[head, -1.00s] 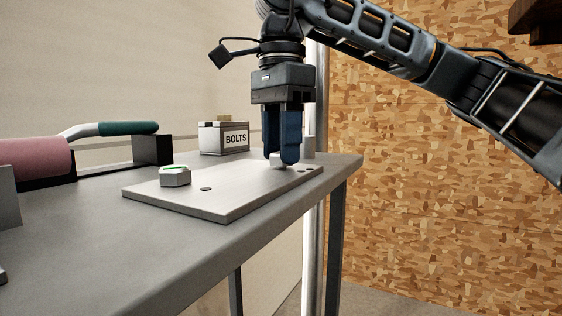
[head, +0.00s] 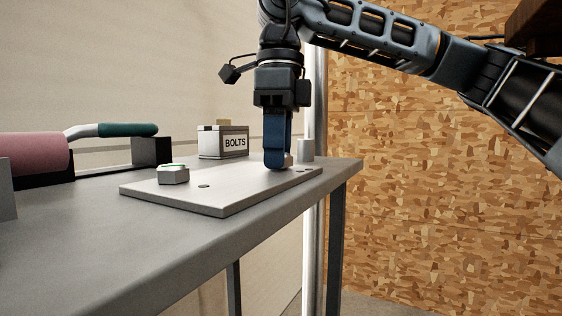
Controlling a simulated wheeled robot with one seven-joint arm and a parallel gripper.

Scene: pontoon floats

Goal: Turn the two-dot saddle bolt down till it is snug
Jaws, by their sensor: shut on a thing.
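My gripper (head: 279,163) points straight down over the far right part of a flat pale plate (head: 222,203) on the bench. It is shut on a pale bolt head (head: 288,160), which shows only as a sliver to the right of the blue fingers. The fingers hide the rest of it, and I cannot see any dots on it or how far it stands above the plate.
A pink roller (head: 34,154) and green-handled lever (head: 128,130) lie left. The bench front (head: 160,250) is clear.

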